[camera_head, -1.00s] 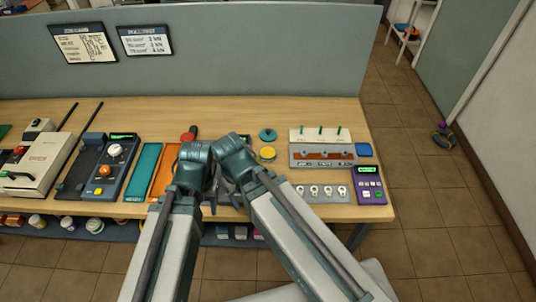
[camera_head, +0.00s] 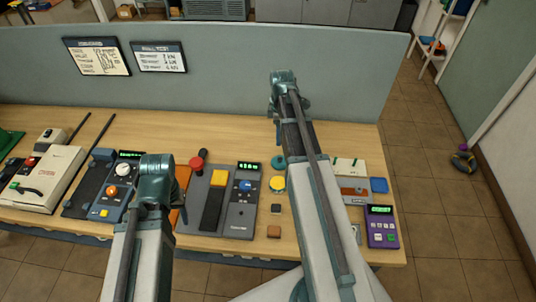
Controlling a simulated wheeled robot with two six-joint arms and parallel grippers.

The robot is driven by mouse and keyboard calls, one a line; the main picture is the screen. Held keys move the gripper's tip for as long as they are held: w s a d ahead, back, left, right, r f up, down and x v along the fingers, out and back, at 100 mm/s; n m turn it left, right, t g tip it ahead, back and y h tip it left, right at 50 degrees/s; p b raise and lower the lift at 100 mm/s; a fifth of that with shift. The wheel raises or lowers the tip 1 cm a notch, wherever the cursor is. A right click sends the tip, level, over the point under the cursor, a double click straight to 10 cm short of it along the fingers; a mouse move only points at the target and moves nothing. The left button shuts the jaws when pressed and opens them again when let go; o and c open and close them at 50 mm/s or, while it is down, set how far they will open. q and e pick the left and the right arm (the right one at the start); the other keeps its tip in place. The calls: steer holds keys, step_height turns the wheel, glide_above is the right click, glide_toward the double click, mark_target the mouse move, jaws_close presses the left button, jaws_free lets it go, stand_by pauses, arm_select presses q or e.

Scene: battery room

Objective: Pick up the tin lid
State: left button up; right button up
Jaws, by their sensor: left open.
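A small teal round piece (camera_head: 279,162), possibly the tin lid, lies on the workbench (camera_head: 345,135) just left of my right arm. A yellow round piece (camera_head: 277,184) lies just in front of it; I cannot tell which of the two is the lid. My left gripper (camera_head: 155,182) is open over the front left of the bench, well left of both round pieces. Its fingers are mostly hidden by its own body. My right gripper (camera_head: 283,90) is raised high, seen against the grey partition, and its fingers do not show clearly.
A grey device with a yellow bar (camera_head: 214,203) and a red-knobbed piece (camera_head: 197,163) stand between my arms. A blue dial device (camera_head: 118,183) is beside my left gripper.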

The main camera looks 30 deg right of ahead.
arm_select(q)
step_height(320, 180, down, 9)
steer(key=b, duration=0.8)
steer(key=shift+a+r+b, duration=0.1)
steer(key=shift+b, duration=0.3)
arm_select(e)
glide_above(280, 158)
steer(key=f, duration=0.8)
steer(key=shift+a+f, duration=0.3)
steer(key=shift+f, duration=0.05)
arm_select(q)
step_height(280, 158, down, 5)
steer(key=b, duration=0.5)
arm_select(e)
steer(key=f, duration=0.5)
steer(key=shift+d+f, duration=0.1)
steer(key=shift+d, duration=0.2)
jaws_close()
